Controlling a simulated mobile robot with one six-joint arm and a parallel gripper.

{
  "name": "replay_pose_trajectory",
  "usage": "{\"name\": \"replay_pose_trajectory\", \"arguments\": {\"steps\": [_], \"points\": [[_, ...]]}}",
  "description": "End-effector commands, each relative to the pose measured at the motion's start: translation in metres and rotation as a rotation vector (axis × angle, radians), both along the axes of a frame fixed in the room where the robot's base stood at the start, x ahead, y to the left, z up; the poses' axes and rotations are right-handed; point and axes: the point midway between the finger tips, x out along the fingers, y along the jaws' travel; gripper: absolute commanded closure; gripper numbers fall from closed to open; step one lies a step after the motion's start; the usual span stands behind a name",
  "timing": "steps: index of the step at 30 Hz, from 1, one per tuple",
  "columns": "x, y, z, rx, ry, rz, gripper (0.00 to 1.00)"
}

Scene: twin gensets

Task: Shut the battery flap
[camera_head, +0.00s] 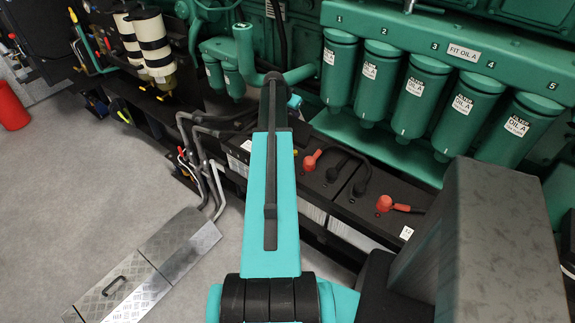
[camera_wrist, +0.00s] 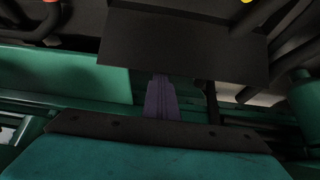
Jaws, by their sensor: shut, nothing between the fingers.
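In the wrist view my gripper (camera_wrist: 160,80) shows as narrow purple-grey fingers, shut and empty. Their tips are at the lower edge of a flat dark panel (camera_wrist: 185,45), which may be the battery flap; I cannot tell whether they touch it. In the head view my teal arm reaches forward over the batteries (camera_head: 333,178) and hides my gripper. The batteries have black tops and red terminal caps (camera_head: 384,203). I cannot make out the flap clearly in the head view.
Several green oil filters (camera_head: 421,97) hang above the batteries at right. Bent grey pipes (camera_head: 212,165) stand left of my arm. Metal tread plates (camera_head: 180,243) lie on the grey floor, which is open at left. A red cylinder (camera_head: 10,107) stands at the far left.

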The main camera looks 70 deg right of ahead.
Motion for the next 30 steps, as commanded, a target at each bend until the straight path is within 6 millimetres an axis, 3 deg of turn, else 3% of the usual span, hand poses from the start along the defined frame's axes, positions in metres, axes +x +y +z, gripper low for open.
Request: {"name": "replay_pose_trajectory", "arguments": {"steps": [1,17,30], "points": [[0.001,0.006,-0.011,0.023,-0.002,-0.003,1.00],[0.001,0.008,-0.011,0.023,-0.002,-0.003,1.00],[0.007,0.025,-0.011,0.023,-0.001,0.000,1.00]]}}
